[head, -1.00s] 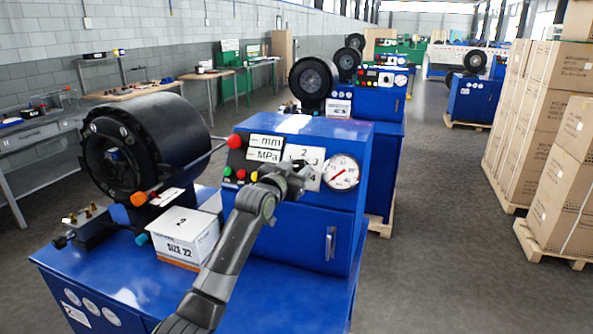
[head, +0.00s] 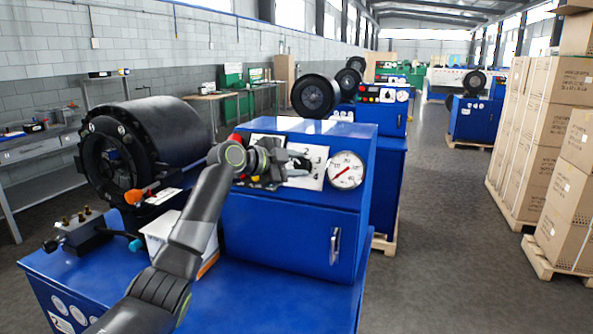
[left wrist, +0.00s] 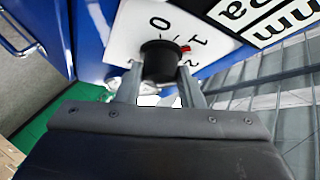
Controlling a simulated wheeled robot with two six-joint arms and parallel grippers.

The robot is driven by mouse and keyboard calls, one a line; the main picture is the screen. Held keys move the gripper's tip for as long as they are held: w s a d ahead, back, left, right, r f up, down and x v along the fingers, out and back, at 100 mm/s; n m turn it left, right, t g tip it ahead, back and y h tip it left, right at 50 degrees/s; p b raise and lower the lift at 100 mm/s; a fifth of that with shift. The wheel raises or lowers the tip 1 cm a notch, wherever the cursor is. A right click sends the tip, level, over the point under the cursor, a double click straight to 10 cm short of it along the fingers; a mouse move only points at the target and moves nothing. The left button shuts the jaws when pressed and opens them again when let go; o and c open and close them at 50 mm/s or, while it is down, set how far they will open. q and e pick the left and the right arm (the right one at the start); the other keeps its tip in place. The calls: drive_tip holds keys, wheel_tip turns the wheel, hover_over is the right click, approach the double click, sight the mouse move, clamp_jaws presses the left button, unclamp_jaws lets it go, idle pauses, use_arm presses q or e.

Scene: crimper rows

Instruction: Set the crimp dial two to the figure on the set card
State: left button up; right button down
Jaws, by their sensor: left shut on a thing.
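The crimp dial is a black knob (left wrist: 160,60) on a white plate (head: 314,174) with figures around it, on the blue machine's control panel. My left gripper (left wrist: 158,78) is shut on the knob, one finger on each side. In the left wrist view, the knob's red mark (left wrist: 185,48) lies near the figures 1 and 2, seemingly between them. The head view shows my left gripper (head: 296,164) in front of the plate, hiding much of it. I cannot make out a readable set card. My right gripper is not in view.
A round gauge (head: 346,170) sits just right of the dial plate. A white box (head: 160,228) on the blue bench is partly behind my left arm. The black crimp head (head: 140,145) stands at the left. Stacked cartons (head: 530,140) line the right, beyond open floor.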

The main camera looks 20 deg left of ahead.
use_arm(q)
drive_tip(key=shift+w+r+m+g+p, duration=0.1)
drive_tip(key=shift+r+m+g+p, duration=0.15)
drive_tip(key=shift+m+g, duration=0.5)
drive_tip(key=m+g+p, duration=0.1)
drive_tip(key=m, duration=0.2)
drive_tip(key=shift+r+p, duration=0.1)
drive_tip(key=shift+p, duration=0.3)
drive_tip(key=m+g+y+p, duration=0.1)
drive_tip(key=m+g+p, duration=0.1)
drive_tip(key=m+p, duration=0.1)
drive_tip(key=shift+w+r+m, duration=0.1)
drive_tip(key=shift+m, duration=0.25)
drive_tip(key=shift+m+g+y+p, duration=0.3)
drive_tip(key=shift+m+g+p, duration=0.15)
drive_tip(key=shift+m+p, duration=0.4)
drive_tip(key=shift+f, duration=0.2)
drive_tip(key=o, duration=1)
drive_tip(key=shift+r, duration=0.1)
